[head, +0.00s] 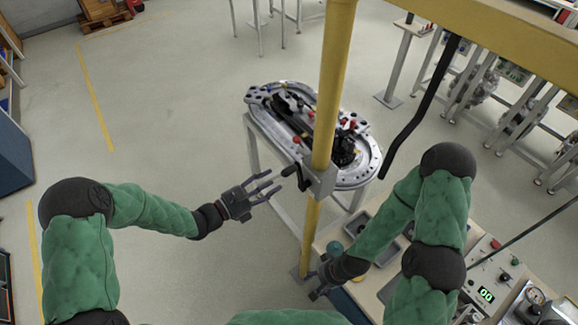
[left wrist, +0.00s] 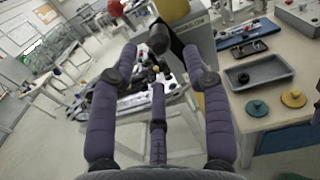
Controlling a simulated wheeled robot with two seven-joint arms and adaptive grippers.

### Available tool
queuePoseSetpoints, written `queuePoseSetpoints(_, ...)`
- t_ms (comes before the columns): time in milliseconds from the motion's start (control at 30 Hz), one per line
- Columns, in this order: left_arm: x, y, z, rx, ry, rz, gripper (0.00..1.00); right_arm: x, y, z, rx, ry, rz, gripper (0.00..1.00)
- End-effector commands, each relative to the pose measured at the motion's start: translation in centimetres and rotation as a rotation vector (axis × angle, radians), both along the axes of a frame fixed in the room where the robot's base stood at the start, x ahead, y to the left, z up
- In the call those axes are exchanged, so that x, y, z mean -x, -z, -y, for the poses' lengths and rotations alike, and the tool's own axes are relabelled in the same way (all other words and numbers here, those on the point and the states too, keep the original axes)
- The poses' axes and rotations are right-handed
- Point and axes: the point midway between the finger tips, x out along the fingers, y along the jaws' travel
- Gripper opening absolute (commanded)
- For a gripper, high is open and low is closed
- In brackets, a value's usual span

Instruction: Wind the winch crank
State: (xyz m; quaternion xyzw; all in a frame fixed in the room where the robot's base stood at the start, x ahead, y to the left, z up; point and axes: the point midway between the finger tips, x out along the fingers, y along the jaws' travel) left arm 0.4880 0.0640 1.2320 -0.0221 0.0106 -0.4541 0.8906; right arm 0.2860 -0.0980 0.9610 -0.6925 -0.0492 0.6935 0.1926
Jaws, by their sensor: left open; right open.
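The winch is a grey box (head: 322,183) on a yellow post (head: 337,80) right of centre in the head view. Its black crank (head: 298,174) sticks out to the left of the box. My left gripper (head: 272,186) is open and empty, with its fingers pointing at the crank from the left, apart from it. In the left wrist view the crank's dark grip (left wrist: 158,39) shows just beyond and between the open fingertips (left wrist: 159,62), with the grey winch box (left wrist: 208,52) to its right. My right gripper (head: 318,287) is open, low beside the bench.
A bench (head: 372,290) with trays and a control panel (head: 490,275) stands at the lower right. A black hose (head: 425,105) hangs from the yellow beam.

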Motion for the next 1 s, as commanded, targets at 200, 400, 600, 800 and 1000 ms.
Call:
queuePoseSetpoints(200,-2.3,-0.1,3.4,0.000,0.005,0.001,0.48,0.0,-0.7,0.0,0.000,0.000,0.000,0.66)
queuePoseSetpoints(400,-4.0,-0.1,5.7,-0.002,0.003,0.001,0.48,0.0,-1.2,0.0,0.000,0.000,0.001,0.66)
queuePoseSetpoints(600,-4.9,-0.1,6.8,-0.001,0.001,0.002,0.48,0.0,-1.4,0.0,0.000,0.000,0.001,0.66)
queuePoseSetpoints(800,-5.1,-0.1,6.9,-0.002,-0.001,0.002,0.48,0.0,-1.4,0.0,0.000,0.000,0.001,0.66)
queuePoseSetpoints(1000,-5.1,-0.1,6.9,-0.002,-0.001,0.002,0.26,0.0,-1.4,0.0,0.000,0.000,0.001,0.66)
